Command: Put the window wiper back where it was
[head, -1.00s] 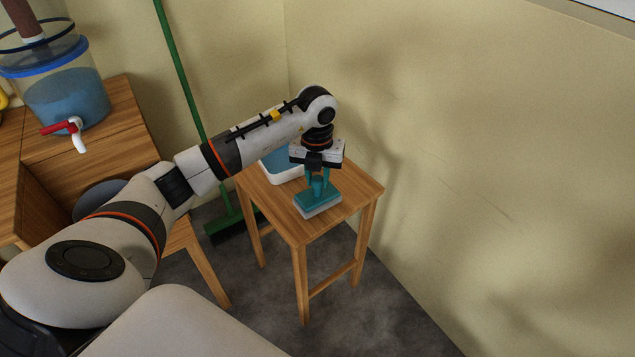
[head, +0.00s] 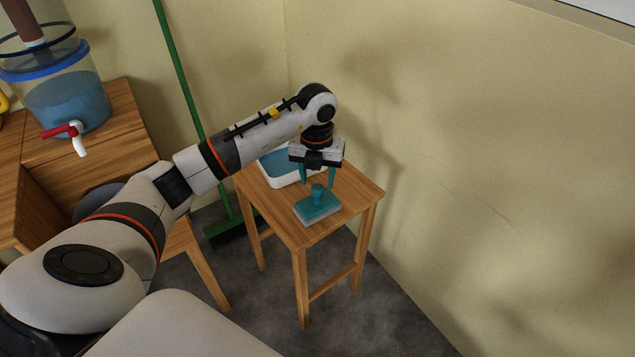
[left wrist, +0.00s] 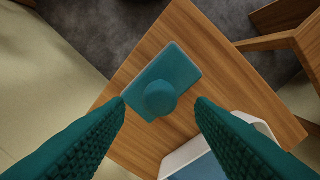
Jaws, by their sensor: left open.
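The window wiper (head: 316,208) is a teal block with a round knob handle and a paler underside. It lies flat on the small wooden stool (head: 350,193), near its front. My left gripper (head: 318,182) is open just above and behind the wiper, with one finger on each side of its handle in the head view. In the left wrist view the wiper (left wrist: 163,86) lies beyond and between the two spread teal fingertips (left wrist: 160,104), apart from both. My right gripper is not in view.
A white tray with blue contents (head: 279,170) stands at the back of the stool, partly behind my gripper. A green broom (head: 184,85) leans behind. A water dispenser (head: 68,100) stands on a wooden table at left.

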